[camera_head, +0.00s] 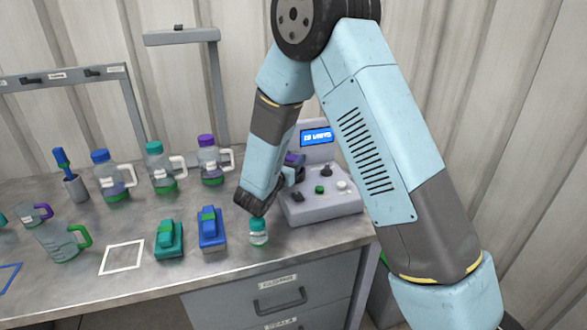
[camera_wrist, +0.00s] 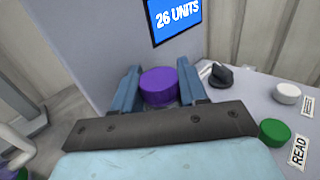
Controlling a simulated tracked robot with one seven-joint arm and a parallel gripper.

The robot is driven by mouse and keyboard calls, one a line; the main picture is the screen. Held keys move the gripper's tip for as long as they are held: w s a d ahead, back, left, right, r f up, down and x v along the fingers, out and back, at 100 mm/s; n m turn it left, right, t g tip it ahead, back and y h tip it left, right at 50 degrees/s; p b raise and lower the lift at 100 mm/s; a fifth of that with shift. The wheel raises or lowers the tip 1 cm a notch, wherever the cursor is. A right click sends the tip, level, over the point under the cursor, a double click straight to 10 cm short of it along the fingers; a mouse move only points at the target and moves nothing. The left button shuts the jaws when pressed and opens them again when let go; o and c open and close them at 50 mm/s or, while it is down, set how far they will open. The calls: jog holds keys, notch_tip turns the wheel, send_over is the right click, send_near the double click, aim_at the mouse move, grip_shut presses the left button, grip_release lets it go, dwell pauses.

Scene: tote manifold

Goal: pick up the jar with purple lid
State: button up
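The jar with the purple lid (camera_wrist: 159,86) shows in the wrist view mostly as its round lid. Its body below is hidden. My gripper (camera_wrist: 159,80) has one blue finger on each side of the lid, with no clear gap visible. Whether the fingers press on the jar cannot be told. In the head view the purple lid (camera_head: 293,158) shows in part behind my wrist, beside the control console. My gripper (camera_head: 292,172) is largely hidden there by the arm.
The console (camera_head: 322,206) has a display, a knob and buttons. A small teal-lidded jar (camera_head: 258,232) stands close below my wrist. A blue block (camera_head: 211,232) and a green block (camera_head: 168,240) lie left of it. Several handled bottles stand farther left. A white outlined square (camera_head: 122,258) is empty.

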jog(key=shift+f, duration=0.1)
jog(key=c, duration=0.5)
